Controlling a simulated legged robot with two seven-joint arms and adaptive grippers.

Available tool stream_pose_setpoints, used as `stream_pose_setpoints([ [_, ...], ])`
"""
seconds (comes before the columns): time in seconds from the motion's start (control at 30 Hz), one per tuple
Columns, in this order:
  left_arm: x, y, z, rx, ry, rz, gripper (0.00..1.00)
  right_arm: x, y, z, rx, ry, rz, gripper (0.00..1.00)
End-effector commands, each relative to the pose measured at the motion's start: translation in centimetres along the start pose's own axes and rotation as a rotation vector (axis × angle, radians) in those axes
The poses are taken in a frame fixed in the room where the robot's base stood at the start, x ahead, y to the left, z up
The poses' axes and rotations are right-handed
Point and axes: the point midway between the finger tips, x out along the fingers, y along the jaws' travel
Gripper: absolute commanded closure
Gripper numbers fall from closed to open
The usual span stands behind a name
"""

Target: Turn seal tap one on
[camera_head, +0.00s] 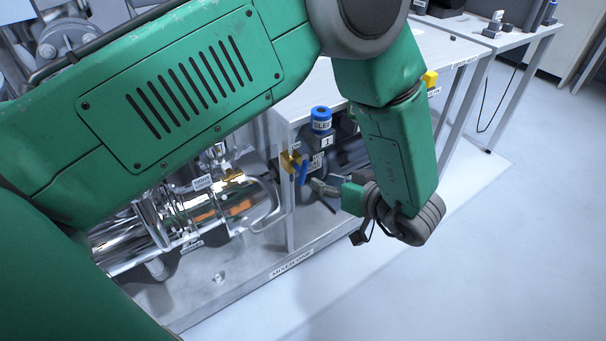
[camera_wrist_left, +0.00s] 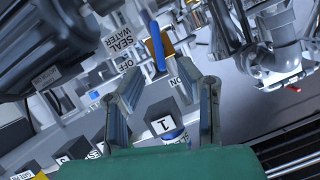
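The seal tap has a blue lever handle (camera_head: 302,172) on a brass body (camera_head: 290,162), mounted on the frame of the machine. In the left wrist view the blue handle (camera_wrist_left: 156,45) stands beyond the fingertips, with a "SEAL WATER" label (camera_wrist_left: 124,42) and an "OFF" label to its left and an "ON" label below it. My left gripper (camera_head: 320,188) is just right of the handle in the head view, apart from it as far as I can see. In the left wrist view my left gripper (camera_wrist_left: 160,86) is open, with nothing between its fingers. My right gripper is not in view.
Shiny pipework (camera_head: 215,205) lies to the left. A dark motor-like body (camera_wrist_left: 45,40) fills the upper left of the wrist view. The floor at right is clear.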

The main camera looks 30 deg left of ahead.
Motion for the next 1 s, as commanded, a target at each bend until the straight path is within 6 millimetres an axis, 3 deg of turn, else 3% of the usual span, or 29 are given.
stream_pose_setpoints([
  [0.2, 4.6, 0.2, 0.2, 0.001, 0.004, -0.002, 0.69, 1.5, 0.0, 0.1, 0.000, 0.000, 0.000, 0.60],
  [0.4, 7.8, 0.1, 0.2, 0.001, 0.004, 0.000, 0.69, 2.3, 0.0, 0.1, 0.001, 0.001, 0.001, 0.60],
  [0.6, 9.2, 0.1, 0.1, 0.001, 0.002, 0.001, 0.69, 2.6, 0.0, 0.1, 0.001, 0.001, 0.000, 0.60],
  [0.87, 9.2, 0.1, 0.0, 0.001, 0.004, 0.001, 0.69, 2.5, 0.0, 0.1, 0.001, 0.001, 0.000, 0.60],
  [0.97, 9.1, 0.1, 0.0, 0.001, 0.004, 0.001, 0.97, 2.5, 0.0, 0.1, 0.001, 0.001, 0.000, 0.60],
  [1.0, 9.1, 0.1, 0.0, 0.001, 0.004, 0.001, 1.00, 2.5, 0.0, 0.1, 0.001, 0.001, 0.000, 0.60],
])
